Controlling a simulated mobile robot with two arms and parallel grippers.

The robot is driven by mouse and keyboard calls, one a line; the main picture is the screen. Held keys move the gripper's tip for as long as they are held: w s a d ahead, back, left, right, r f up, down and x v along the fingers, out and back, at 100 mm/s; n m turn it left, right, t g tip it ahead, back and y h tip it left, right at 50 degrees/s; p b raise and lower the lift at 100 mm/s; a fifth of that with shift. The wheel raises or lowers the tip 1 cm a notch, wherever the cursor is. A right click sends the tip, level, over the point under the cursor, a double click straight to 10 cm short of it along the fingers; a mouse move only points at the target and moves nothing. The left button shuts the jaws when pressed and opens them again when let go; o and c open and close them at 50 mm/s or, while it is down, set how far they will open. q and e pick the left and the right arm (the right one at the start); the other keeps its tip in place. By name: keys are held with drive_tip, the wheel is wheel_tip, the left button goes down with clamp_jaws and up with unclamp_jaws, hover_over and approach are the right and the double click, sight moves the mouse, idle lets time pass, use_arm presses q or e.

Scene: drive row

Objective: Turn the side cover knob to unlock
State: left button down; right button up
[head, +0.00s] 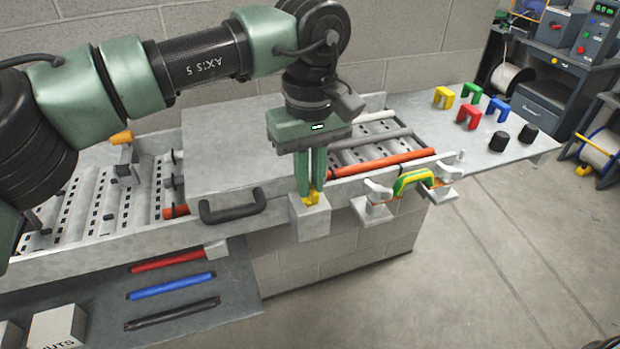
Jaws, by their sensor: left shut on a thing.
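My right gripper is not in view.
Wing-shaped grey clamps (378,190) and a green-yellow band (414,180) are on the front rail at right. A side table (520,150) holds coloured U-shaped pieces (468,116) and black cylinders. A lower shelf (235,270) carries red, blue (172,286) and black rods.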

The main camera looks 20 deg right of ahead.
use_arm(q)
drive_tip(key=n+b, duration=0.1)
drive_tip(key=n, duration=0.3)
drive_tip(key=shift+f+b, duration=0.1)
drive_tip(key=shift+b, duration=0.25)
drive_tip(key=n+b, duration=0.1)
drive_tip(key=n, duration=0.3)
drive_tip(key=shift+n, duration=0.3)
drive_tip(key=n+b, duration=0.1)
drive_tip(key=n, duration=0.3)
drive_tip(key=shift+b, duration=0.3)
drive_tip(key=shift+n+b, duration=0.4)
drive_tip(key=shift+n, duration=1.7)
drive_tip(key=c, duration=1.5)
unclamp_jaws()
drive_tip(key=shift+o, duration=0.2)
drive_tip(key=shift+r, duration=0.2)
